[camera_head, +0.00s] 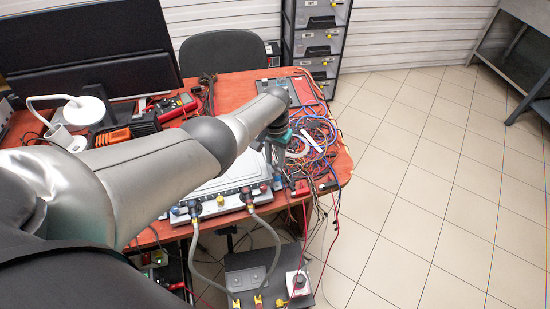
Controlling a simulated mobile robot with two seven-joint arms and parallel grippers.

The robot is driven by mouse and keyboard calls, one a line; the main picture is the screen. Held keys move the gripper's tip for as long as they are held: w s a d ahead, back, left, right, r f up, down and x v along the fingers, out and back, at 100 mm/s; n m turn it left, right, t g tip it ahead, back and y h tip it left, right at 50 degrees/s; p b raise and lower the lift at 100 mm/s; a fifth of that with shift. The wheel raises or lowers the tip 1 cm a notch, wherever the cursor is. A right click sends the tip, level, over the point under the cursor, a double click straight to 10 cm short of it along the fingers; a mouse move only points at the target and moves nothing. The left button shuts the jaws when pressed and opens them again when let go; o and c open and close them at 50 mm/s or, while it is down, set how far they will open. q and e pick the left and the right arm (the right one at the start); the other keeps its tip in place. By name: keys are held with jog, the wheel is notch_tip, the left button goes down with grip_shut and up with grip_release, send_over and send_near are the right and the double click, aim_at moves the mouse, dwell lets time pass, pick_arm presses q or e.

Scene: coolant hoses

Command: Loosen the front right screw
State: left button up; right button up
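A pale flat unit (232,200) lies near the front edge of the red-brown table. Two dark hose connectors, a left one (193,209) and a right one (250,197), sit on its front side with grey hoses hanging down. My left arm reaches across the unit from the left. My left gripper (277,150) points down over the unit's right side, beside the cable pile; its fingertips are too small and hidden to read. I cannot make out the front right screw. My arm hides much of the unit's top. My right gripper is not in view.
A tangle of coloured cables (315,138) covers the table's right end. A black box (252,270) with yellow-ended hoses stands below the front edge. A monitor (90,50), a white lamp (84,110) and a red multimeter (176,106) are at the back left. The tiled floor at right is clear.

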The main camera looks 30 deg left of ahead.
aim_at(275, 162)
pick_arm(q)
jog(key=shift+o, duration=1.4)
jog(key=shift+r+p, duration=0.5)
jog(key=shift+r, duration=0.05)
notch_tip(275, 162, up, 14)
jog(key=p, duration=0.6)
